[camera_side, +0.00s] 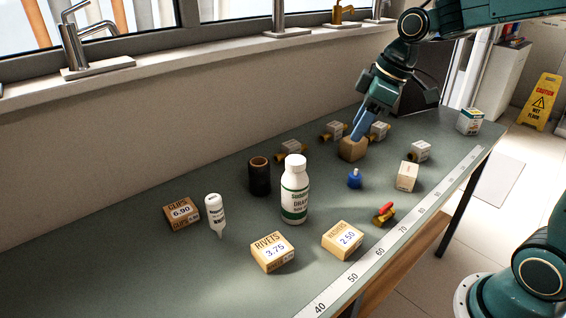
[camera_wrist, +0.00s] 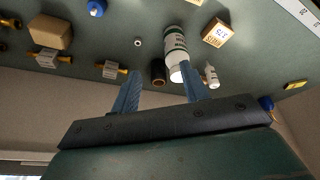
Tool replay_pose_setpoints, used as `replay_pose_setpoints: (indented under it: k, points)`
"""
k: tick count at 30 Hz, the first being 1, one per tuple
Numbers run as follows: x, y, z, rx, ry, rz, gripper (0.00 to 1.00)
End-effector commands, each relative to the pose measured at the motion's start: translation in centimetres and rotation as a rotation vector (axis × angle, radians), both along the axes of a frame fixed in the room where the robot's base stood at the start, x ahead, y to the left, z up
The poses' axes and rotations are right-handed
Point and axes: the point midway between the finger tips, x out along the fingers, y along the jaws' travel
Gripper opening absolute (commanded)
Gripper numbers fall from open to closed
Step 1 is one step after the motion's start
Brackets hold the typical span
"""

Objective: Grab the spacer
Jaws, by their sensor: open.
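A small pale ring (camera_wrist: 138,43), which looks like the spacer, lies on the green bench top in the wrist view. It stands clear of its neighbours, between a cardboard block and a white bottle. I cannot make it out in the side view. My gripper (camera_wrist: 160,68) is open, its two blue fingers apart and empty. In the wrist view the ring shows beyond the fingertips, nearer the left finger. In the side view my gripper (camera_side: 358,134) appears just above or behind the cardboard block (camera_side: 352,149); the wrist view shows that block off to the left.
The white bottle (camera_side: 295,190) stands beside a black cylinder (camera_side: 260,176). Several brass-ended valves (camera_side: 291,149) line the wall side. A blue knob-like part (camera_side: 354,179), a red-handled valve (camera_side: 384,213), a rivets box (camera_side: 272,252) and a dropper bottle (camera_side: 215,212) stand around.

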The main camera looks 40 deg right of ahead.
Motion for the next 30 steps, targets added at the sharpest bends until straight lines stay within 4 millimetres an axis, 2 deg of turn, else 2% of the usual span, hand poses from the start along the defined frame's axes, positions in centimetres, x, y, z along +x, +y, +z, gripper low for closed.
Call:
replay_pose_setpoints:
  k: [3, 9, 18, 24, 30]
  points:
    - [2.4, -0.9, -1.4, 0.006, 0.011, 0.062, 0.45]
    - [6.0, -2.4, -4.0, 0.02, 0.018, 0.172, 0.45]
    - [10.3, -4.8, -8.8, 0.05, 0.013, 0.324, 0.45]
    - [11.7, -5.8, -10.8, 0.064, 0.005, 0.384, 0.45]
    - [12.0, -6.0, -11.2, 0.065, 0.001, 0.399, 0.45]
